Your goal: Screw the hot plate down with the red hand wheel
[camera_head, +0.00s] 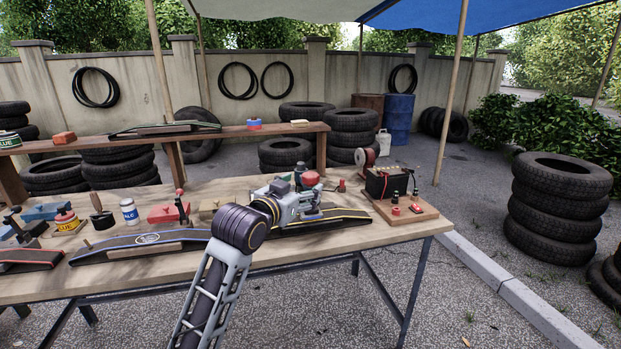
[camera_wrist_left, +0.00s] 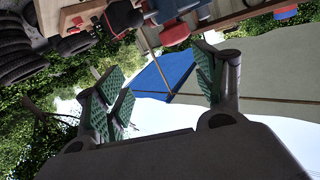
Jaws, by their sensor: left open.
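My left gripper (camera_head: 309,203) is over the right part of the bench, its arm coming up from the bottom of the head view. In the left wrist view its green-padded fingers (camera_wrist_left: 161,82) are wide apart with nothing between them. A round red part (camera_head: 310,178), which looks like the hand wheel, shows just behind the gripper in the head view. A red part also shows near the top of the left wrist view (camera_wrist_left: 175,33), beside a blue body, beyond the fingertips. The hot plate is largely hidden by my gripper, so I cannot tell how it sits. My right gripper is out of view.
The wooden bench (camera_head: 200,262) carries a tyre strip (camera_head: 140,245), a white can (camera_head: 129,211) and a red clamp-like tool (camera_head: 168,213) to the left. A wooden board (camera_head: 410,215) with a black battery box (camera_head: 388,182) stands at the right end. Stacked tyres (camera_head: 558,205) stand beyond.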

